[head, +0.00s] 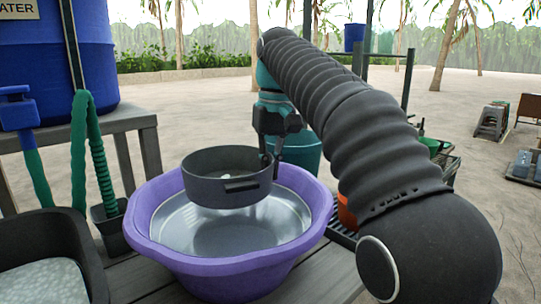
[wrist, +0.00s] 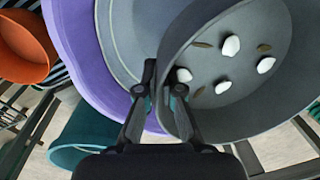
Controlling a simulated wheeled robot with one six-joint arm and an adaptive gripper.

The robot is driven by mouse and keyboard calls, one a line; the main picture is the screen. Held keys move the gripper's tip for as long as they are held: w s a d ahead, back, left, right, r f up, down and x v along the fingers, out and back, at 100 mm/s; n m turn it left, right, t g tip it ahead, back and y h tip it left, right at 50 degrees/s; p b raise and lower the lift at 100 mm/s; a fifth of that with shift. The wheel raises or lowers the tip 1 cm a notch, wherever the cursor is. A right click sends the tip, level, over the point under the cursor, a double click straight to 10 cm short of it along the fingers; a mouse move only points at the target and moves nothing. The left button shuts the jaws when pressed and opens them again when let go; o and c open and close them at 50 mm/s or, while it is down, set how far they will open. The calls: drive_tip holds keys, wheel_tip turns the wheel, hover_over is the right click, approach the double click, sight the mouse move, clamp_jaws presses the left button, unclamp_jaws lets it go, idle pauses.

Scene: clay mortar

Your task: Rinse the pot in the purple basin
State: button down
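The dark grey round pot (head: 208,189) hangs upright, or nearly so, over the purple basin (head: 150,228), within its rim. The basin holds clear water; I cannot tell whether the pot's bottom touches it. My gripper (head: 267,160) is at the pot's right side, with one finger inside the wall and one outside, shut on the rim. In the wrist view, the pot (wrist: 250,125) has several white lumps and brown flakes on its floor. My gripper (wrist: 164,85) pinches its wall there, and the basin (wrist: 75,45) lies below it.
A blue water barrel (head: 60,60) stands at the left, with a green hose (head: 85,150) hanging near it. A black tub (head: 90,245) sits front left. A teal bucket (head: 300,148) stands behind the basin, and an orange pot (wrist: 25,45) is to the right.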

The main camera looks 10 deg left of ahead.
wheel_tip(320, 180, down, 11)
drive_tip(key=shift+f+b, duration=0.15)
drive_tip(key=shift+b, duration=0.15)
drive_tip(key=shift+f+b, duration=0.4)
drive_tip(key=shift+f, duration=0.4)
drive_tip(key=shift+f, duration=0.55)
drive_tip(key=shift+r, duration=0.15)
idle(0.8)
drive_tip(key=shift+s, duration=0.1)
